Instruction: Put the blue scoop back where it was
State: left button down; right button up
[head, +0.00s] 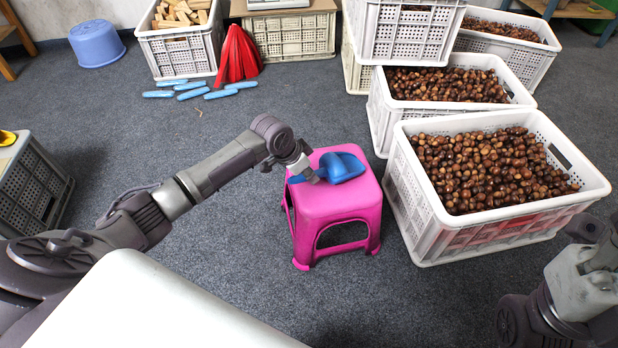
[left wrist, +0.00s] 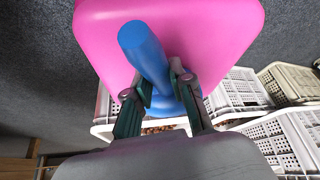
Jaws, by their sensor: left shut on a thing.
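The blue scoop (head: 343,167) is on or just above the seat of the pink stool (head: 337,203); I cannot tell whether it bears on the seat. My left gripper (head: 311,177) is at the scoop's left side over the stool, shut on the scoop. In the left wrist view the scoop (left wrist: 150,58) lies between the fingers of my left gripper (left wrist: 158,98), against the pink stool (left wrist: 100,30). Part of the scoop is hidden behind the fingers. My right arm shows at the lower right, but its fingertips are not clearly visible.
A white crate full of chestnuts (head: 400,185) stands right of the stool, with more crates (head: 375,120) behind it. A blue tub (head: 97,46) stands back left. The floor left of the stool is clear.

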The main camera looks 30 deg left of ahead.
dwell(0.3)
pick_arm(q)
jog(key=c, duration=1)
grip_release()
jog(key=shift+f, duration=0.1)
